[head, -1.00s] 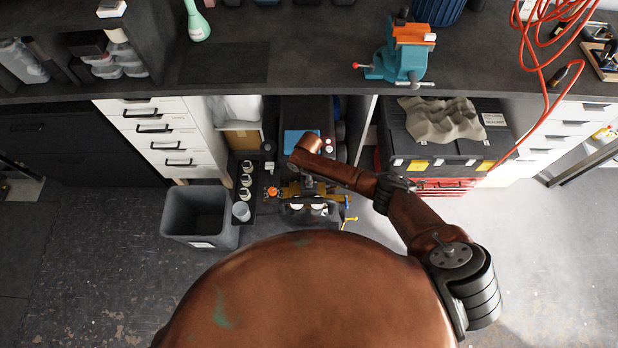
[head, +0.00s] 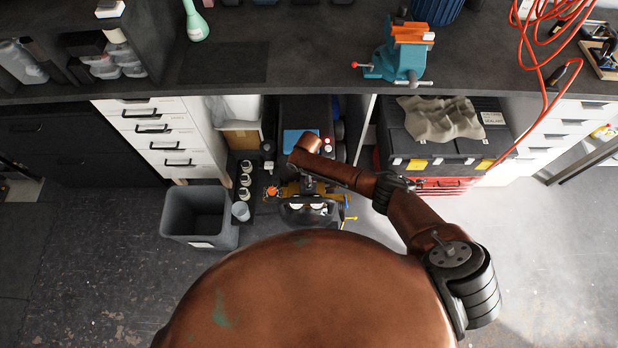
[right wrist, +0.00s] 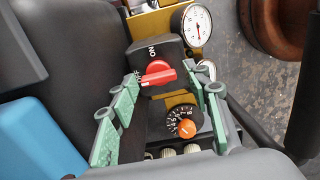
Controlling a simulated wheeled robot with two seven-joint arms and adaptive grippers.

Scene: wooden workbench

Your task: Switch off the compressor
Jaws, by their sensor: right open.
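The compressor (head: 314,217) stands on the floor under the bench in the head view, partly covered by my right arm. In the right wrist view its red rotary switch (right wrist: 158,73) sits on a black housing. ON is printed above the switch; lettering at its left is partly hidden by a finger. The switch's grip bar lies roughly crosswise in the picture, one end toward that lettering. My right gripper (right wrist: 164,88) is open, its green-padded fingers on either side of the switch; I cannot tell whether they touch it. My left gripper is not in view.
In the right wrist view, an orange-centred dial (right wrist: 186,128) sits below the switch and a white gauge (right wrist: 196,26) above right. A grey bin (head: 200,216) stands left of the compressor; black cases (head: 440,140) stand right. The bench top (head: 300,50) overhangs behind.

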